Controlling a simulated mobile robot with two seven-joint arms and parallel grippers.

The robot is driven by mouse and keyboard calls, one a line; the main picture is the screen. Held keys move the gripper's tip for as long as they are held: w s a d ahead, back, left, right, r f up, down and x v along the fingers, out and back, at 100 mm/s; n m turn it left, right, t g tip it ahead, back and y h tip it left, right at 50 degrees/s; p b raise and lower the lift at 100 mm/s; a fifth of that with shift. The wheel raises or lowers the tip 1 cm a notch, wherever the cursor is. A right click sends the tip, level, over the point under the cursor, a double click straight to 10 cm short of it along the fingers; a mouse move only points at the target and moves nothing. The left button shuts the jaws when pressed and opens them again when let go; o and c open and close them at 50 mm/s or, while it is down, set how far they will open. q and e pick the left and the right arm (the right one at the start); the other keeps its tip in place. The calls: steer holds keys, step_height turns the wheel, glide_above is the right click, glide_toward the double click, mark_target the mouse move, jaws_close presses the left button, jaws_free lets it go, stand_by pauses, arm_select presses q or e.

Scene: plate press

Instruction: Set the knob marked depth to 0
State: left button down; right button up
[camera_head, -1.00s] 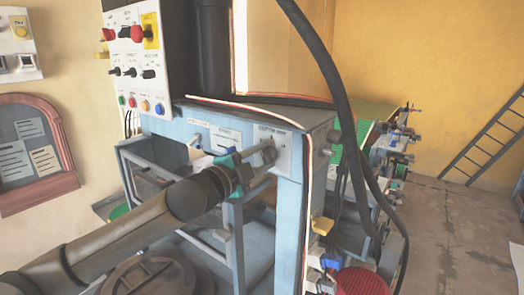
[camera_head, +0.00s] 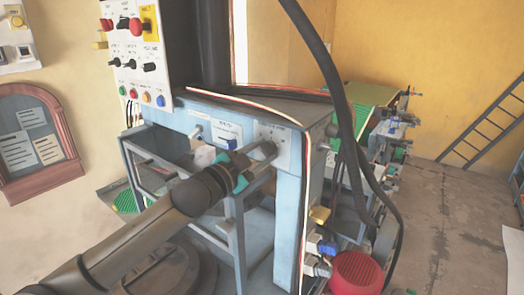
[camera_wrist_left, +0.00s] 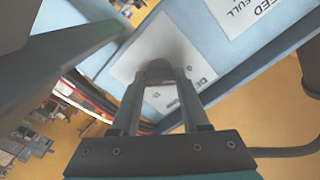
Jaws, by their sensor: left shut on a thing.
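The depth knob (camera_wrist_left: 160,68) is a grey round knob on a white plate (camera_head: 282,134) at the right end of the blue press's front beam. Its label shows only in part in the left wrist view, beginning with "DE". My left gripper (camera_head: 258,153) reaches in from the lower left and is shut on the knob, one finger on each side in the left wrist view. The fingers hide much of the knob, and I cannot read its setting. My right gripper is not in view.
Left of the depth plate is another labelled plate with a blue handle (camera_head: 229,143). A white control panel (camera_head: 134,50) with buttons and small knobs stands above left. A thick black hose (camera_head: 345,120) hangs close to the right of the beam's corner.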

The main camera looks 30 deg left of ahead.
arm_select(q)
steer(key=shift+c, duration=2)
jaws_free()
steer(key=shift+s, duration=0.15)
steer(key=shift+s+a+f, duration=0.1)
steer(key=shift+s, duration=0.5)
steer(key=s+a+b, duration=0.1)
steer(key=s, duration=1.2)
steer(key=shift+s+b, duration=0.35)
steer(key=shift+s, duration=0.05)
